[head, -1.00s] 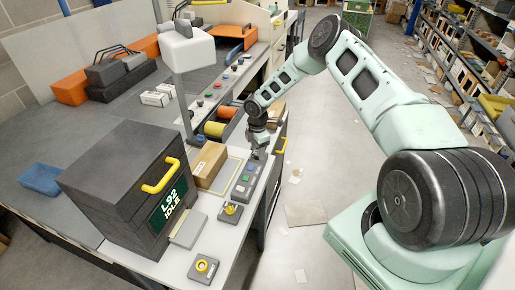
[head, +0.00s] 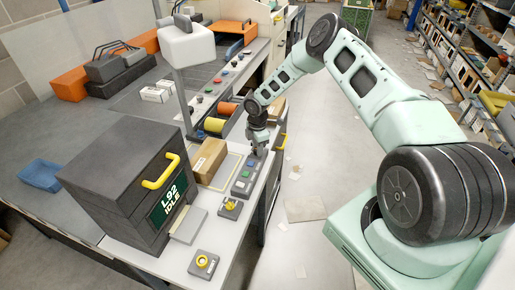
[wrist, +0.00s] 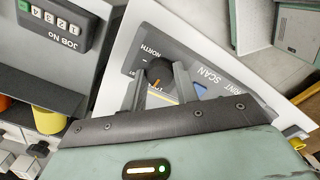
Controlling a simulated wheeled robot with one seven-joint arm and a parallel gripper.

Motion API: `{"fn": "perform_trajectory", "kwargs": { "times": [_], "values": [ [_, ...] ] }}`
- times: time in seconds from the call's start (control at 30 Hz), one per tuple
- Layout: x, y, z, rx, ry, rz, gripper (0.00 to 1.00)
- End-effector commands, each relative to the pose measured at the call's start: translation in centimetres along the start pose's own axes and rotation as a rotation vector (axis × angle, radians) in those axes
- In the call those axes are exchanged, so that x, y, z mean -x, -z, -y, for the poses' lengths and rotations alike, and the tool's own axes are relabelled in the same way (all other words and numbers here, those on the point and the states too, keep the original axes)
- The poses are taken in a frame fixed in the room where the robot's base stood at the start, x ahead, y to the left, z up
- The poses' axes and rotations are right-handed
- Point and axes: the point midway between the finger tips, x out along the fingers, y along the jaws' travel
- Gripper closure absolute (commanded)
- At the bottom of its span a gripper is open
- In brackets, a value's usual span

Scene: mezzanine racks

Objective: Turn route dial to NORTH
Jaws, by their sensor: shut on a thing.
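The route dial (wrist: 159,70) is a dark round knob on a grey panel (wrist: 206,72). An orange mark shows on its lower side in the wrist view, while the lettering NORTH is above and left of it. My gripper (wrist: 161,78) has its two grey fingers on either side of the knob and is shut on it. Part of the other lettering by the dial is hidden by the fingers. In the head view my gripper (head: 259,152) is down at the far end of the grey control panel (head: 244,178), and the dial is hidden beneath it.
A cardboard box (head: 209,160) is left of the panel. A dark L92 IDLE case (head: 125,180) with a yellow handle stands nearer. Two small yellow-knobbed units (head: 230,207) (head: 203,263) sit near the bench edge. A JOB NO counter (wrist: 50,22) is beside my gripper. Floor lies right.

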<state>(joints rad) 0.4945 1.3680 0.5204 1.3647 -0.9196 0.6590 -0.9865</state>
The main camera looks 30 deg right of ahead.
Motion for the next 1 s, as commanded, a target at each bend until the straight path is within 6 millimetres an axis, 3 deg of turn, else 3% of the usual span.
{"fn": "perform_trajectory", "kwargs": {
  "times": [0.27, 1.0],
  "values": [
    [-0.39, 0.05, -0.12, -0.161, -0.003, 0.002, 0.93],
    [-0.3, 0.09, -0.13, -0.86, -0.004, -0.001, 0.93]
  ]
}}
